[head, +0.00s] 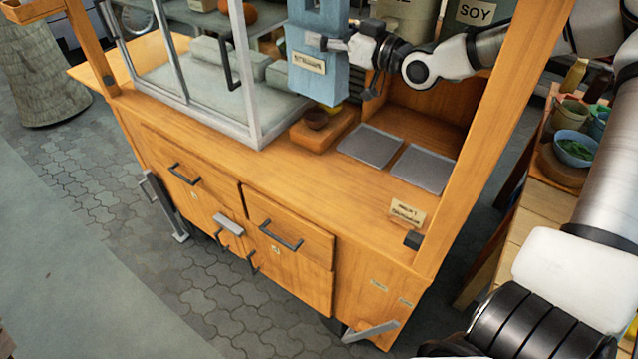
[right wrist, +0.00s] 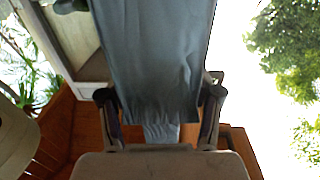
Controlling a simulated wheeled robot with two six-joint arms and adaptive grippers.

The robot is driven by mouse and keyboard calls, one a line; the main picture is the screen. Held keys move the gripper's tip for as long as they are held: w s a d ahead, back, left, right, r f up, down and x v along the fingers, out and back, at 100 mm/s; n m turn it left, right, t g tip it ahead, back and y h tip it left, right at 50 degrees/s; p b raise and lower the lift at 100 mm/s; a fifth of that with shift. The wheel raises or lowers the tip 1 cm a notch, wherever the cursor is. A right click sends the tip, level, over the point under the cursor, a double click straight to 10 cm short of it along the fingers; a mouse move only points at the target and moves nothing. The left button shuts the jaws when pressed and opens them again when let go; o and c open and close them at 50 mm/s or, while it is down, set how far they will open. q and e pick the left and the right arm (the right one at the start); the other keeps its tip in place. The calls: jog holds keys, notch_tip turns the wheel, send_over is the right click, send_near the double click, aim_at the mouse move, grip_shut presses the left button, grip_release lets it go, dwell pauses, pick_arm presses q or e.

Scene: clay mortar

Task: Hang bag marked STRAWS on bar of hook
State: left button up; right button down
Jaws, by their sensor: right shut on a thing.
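A pale blue bag (head: 318,85) with a small tan label hangs upright above the counter of the wooden cart, near the glass case. The label's lettering is too small to read surely. My right gripper (head: 318,40) reaches in from the right and is shut on the bag. In the right wrist view the bag (right wrist: 155,60) fills the space between the two fingers of the gripper (right wrist: 160,112). The bag's top is cut off by the picture edge in both views. My left gripper is not in view.
The glass case (head: 225,75) stands left of the bag. A wooden post (head: 497,140) rises at right.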

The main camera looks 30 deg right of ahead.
aim_at(327, 97)
notch_tip(327, 97, down, 15)
jog(key=b, duration=1.1)
jog(key=shift+w, duration=0.15)
jog(key=shift+s+r, duration=0.25)
jog(key=shift+r, duration=0.1)
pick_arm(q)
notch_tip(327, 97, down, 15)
pick_arm(e)
notch_tip(327, 97, down, 10)
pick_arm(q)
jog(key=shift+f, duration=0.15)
pick_arm(e)
jog(key=shift+c, duration=1.1)
grip_release()
